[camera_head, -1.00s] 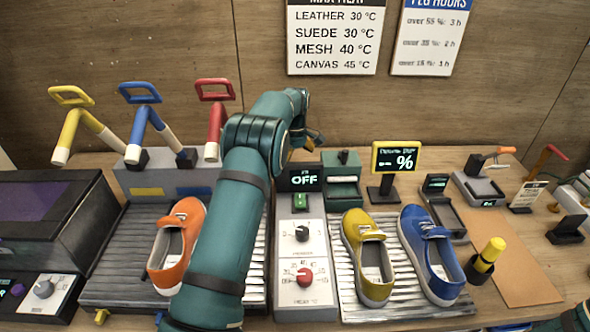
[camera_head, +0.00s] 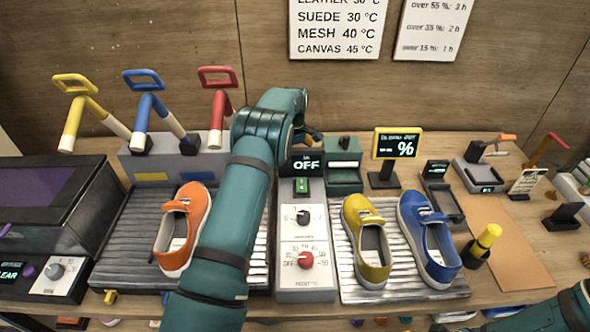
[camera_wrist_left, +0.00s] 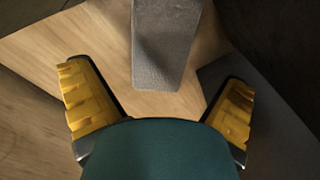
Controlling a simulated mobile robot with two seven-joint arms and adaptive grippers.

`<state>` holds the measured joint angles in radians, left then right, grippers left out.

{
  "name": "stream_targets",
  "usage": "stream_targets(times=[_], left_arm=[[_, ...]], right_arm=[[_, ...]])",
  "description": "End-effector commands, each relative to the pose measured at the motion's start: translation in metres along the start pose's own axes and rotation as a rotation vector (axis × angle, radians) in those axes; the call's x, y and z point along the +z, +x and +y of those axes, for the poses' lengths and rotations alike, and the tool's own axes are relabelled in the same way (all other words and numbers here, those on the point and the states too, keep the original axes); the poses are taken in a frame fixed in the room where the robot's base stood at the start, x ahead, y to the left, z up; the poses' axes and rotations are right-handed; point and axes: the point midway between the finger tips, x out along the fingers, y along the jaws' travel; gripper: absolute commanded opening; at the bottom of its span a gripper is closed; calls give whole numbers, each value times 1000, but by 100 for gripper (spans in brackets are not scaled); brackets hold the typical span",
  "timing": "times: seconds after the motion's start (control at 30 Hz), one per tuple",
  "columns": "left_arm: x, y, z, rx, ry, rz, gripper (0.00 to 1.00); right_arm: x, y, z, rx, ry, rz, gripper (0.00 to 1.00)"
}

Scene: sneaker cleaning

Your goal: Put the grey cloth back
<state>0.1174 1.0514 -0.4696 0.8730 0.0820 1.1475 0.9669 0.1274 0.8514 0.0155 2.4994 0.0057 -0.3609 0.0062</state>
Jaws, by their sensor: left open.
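In the left wrist view a grey, rough-textured piece that looks like the grey cloth (camera_wrist_left: 165,45) lies on pale wood, ahead of my left gripper (camera_wrist_left: 157,80). The gripper's two yellow-padded fingers are spread wide with nothing between them. The cloth's near end lies beyond the fingers, apart from them, and its far end is cut off by the top edge. In the head view my left gripper (camera_head: 310,138) is mostly hidden behind its own wrist, near the back wall. I cannot make out the cloth there. My right arm shows at the lower right corner, its gripper out of view.
An orange shoe (camera_head: 183,228) stands on the left ribbed tray, partly behind my arm. A yellow shoe (camera_head: 368,240) and a blue shoe (camera_head: 428,236) stand on the right one. Colored-handled tools (camera_head: 150,115) stand at the back left. A brown mat (camera_head: 510,240) lies clear at right.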

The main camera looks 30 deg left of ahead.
Motion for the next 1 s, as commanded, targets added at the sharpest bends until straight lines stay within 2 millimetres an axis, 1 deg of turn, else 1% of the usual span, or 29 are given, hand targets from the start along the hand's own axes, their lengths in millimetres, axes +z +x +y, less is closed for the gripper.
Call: stream_targets(times=[0.27, 0.43, 0.53, 0.63, 0.8, 0.83, 0.87, 0.9, 0.97, 1.0], left_arm=[[3, 16, 0, -1, 0, 0, 100], [9, 40, -1, -2, 1, 0, 100], [8, 54, -1, -1, 0, 1, 100], [7, 58, -1, 0, 0, 1, 100], [7, 57, -1, 1, 0, 1, 100], [7, 57, -1, 1, 0, 1, 93], [7, 57, -1, 1, 0, 1, 82], [7, 57, -1, 1, 0, 1, 68], [8, 57, -1, 1, 0, 1, 47], [8, 57, 0, 1, 0, 1, 43]], right_arm=[[1, 2, 1, 0, -1, -2, 0], [2, 5, 2, -1, -2, -4, 0], [3, 6, 2, -1, -2, -5, 0], [3, 6, 2, -1, -2, -6, 0], [3, 6, 2, -1, -2, -6, 0], [3, 6, 2, -1, -2, -6, 0], [3, 6, 2, -1, -2, -6, 0], [3, 6, 2, -1, -2, -6, 0], [3, 6, 2, -1, -2, -6, 0], [3, 6, 2, -1, -2, -6, 0]])
